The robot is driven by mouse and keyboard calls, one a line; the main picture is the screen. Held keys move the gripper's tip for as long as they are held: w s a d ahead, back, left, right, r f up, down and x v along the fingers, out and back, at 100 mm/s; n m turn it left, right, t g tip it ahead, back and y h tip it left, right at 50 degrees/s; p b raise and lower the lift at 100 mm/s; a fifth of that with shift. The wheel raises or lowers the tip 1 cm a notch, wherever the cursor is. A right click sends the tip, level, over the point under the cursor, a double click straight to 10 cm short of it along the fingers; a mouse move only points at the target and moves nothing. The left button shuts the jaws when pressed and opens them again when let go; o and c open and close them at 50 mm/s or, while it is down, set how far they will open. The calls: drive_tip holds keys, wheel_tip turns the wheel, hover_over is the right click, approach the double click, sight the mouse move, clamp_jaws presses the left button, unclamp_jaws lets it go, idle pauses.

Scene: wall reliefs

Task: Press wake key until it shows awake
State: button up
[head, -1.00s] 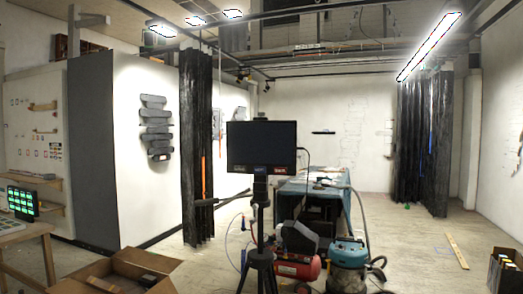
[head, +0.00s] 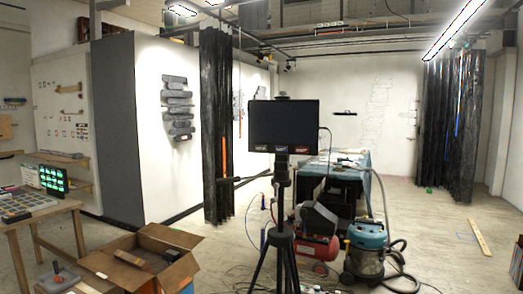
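A black screen (head: 283,124) stands on a black tripod (head: 283,240) near the middle of the head view. The screen is upright and faces me, and its display is dark. Three small labelled keys sit in a row along its lower edge: a dark grey one (head: 261,148), a bluish grey one (head: 282,149) and a red one (head: 301,149). Their lettering is too small to read, so I cannot tell which is the wake key. No "awake" sign is visible on the screen. My gripper is not in view.
An open cardboard box (head: 140,262) and a wooden table (head: 45,208) stand at the left front. A red compressor (head: 318,247) and a blue vacuum (head: 367,240) stand right of the tripod. Hoses and cables lie around them. Floor at the right is mostly clear.

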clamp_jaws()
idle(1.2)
